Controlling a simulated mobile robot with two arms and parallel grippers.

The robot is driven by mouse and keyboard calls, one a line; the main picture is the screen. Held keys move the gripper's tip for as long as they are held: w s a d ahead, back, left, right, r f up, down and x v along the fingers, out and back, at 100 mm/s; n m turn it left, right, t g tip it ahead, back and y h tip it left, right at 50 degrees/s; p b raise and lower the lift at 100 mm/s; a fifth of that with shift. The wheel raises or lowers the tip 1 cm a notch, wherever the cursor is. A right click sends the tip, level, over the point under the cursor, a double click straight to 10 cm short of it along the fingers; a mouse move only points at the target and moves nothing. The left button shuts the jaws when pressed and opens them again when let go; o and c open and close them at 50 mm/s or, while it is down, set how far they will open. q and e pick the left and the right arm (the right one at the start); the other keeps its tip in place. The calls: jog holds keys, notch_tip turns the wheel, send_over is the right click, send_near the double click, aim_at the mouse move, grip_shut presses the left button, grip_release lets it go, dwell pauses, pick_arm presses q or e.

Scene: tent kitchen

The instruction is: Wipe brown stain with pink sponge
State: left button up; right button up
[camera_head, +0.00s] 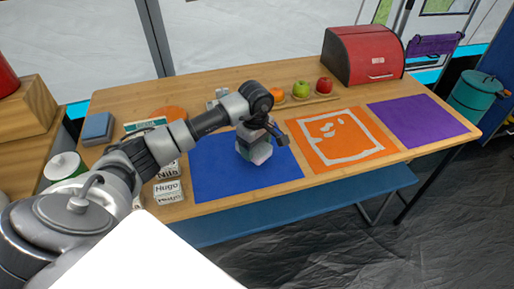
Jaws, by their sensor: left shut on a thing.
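My left gripper (257,138) reaches over the blue mat (213,180) on the wooden table. It points down and is shut on a small pale block (255,153) with hints of pink and green. The block is low over the mat or touching it; I cannot tell which. Its pink is too faint to be sure it is the pink sponge. I see no brown stain; the arm and block hide part of the mat. My right gripper is not in view.
An orange mat (374,155) with white marks and a purple mat (424,126) lie to the right. Fruit (301,88) and a red bread box (363,55) stand behind. A blue block (97,127) and lettered white boxes (168,189) are at left. A teal bin (475,98) stands far right.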

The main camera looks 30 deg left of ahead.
pick_arm(q)
jog(key=shift+w+r, duration=0.1)
jog(key=shift+r, duration=0.35)
jog(key=shift+r+p, duration=1.6)
jog(key=shift+r, duration=0.6)
